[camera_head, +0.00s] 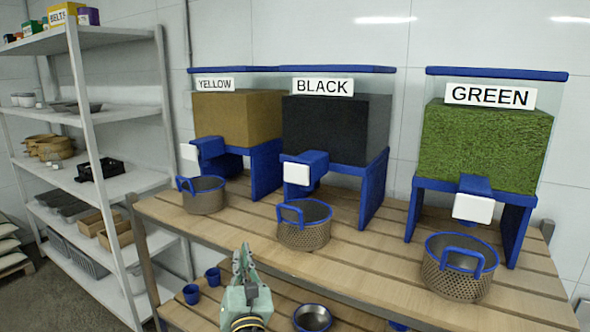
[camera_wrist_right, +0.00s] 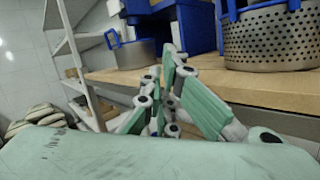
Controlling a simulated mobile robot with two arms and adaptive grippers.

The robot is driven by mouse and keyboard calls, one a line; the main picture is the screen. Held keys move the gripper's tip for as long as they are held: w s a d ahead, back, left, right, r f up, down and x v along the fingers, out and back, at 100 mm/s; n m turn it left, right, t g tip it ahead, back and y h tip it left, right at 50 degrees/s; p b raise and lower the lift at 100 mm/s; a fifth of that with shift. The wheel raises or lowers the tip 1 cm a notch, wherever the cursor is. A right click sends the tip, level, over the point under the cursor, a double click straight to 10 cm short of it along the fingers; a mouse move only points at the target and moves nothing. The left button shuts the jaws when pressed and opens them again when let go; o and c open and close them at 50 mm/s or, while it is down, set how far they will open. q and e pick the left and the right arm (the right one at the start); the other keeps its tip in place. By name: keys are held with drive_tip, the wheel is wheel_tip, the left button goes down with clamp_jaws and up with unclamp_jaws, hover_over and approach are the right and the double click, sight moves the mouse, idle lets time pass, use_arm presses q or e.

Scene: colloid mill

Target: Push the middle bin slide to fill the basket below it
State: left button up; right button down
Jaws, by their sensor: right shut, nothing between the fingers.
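The middle bin (camera_head: 337,128) is labelled BLACK and holds dark material on a blue stand. Its slide, with a white front plate (camera_head: 297,173), sticks out at the front. The basket below it (camera_head: 304,232) is perforated metal with a blue rim and handles, and looks empty. It also shows at the upper right of the right wrist view (camera_wrist_right: 270,38). My right gripper (camera_head: 243,252) is shut and empty, in front of the table edge, below and left of the middle basket, apart from it. The right wrist view shows its fingers (camera_wrist_right: 165,95) near the table edge. My left gripper is not in view.
The YELLOW bin (camera_head: 240,118) and its basket (camera_head: 203,197) stand left; the GREEN bin (camera_head: 485,147) and its basket (camera_head: 458,275) stand right. All share a wooden slatted table (camera_head: 365,262). Below are blue cups (camera_head: 191,293) and a bowl (camera_head: 312,318). A shelf (camera_head: 125,185) stands left.

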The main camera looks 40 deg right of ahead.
sight(294, 172)
drive_tip(key=s+d+r+h, duration=0.1)
drive_tip(key=s+r+h, duration=0.2)
drive_tip(key=r, duration=0.7)
drive_tip(key=s+d+r+n+t+h+p, duration=0.1)
drive_tip(key=s+d+r+h, duration=0.1)
drive_tip(key=r, duration=0.7)
drive_tip(key=shift+s+r+h, duration=0.4)
drive_tip(key=shift+s+h, duration=0.5)
drive_tip(key=shift+s, duration=0.35)
drive_tip(key=w+d, duration=0.3)
drive_tip(key=d, duration=0.5)
drive_tip(key=shift+w, duration=0.2)
drive_tip(key=shift+d, duration=0.1)
drive_tip(key=shift+w+d, duration=0.15)
drive_tip(key=shift+d, duration=0.15)
drive_tip(key=shift+w+d+b, duration=0.2)
drive_tip(key=shift+d, duration=0.3)
drive_tip(key=shift+w+d+b, duration=0.15)
drive_tip(key=shift+w+d, duration=0.05)
drive_tip(key=shift+d, duration=0.25)
drive_tip(key=shift+a, duration=0.1)
idle(0.4)
drive_tip(key=shift+s+a+p, duration=0.15)
drive_tip(key=shift+s+a, duration=0.15)
drive_tip(key=shift+a, duration=0.3)
drive_tip(key=shift+s+a+p, duration=0.15)
drive_tip(key=shift+s+a, duration=0.1)
drive_tip(key=shift+a, duration=0.35)
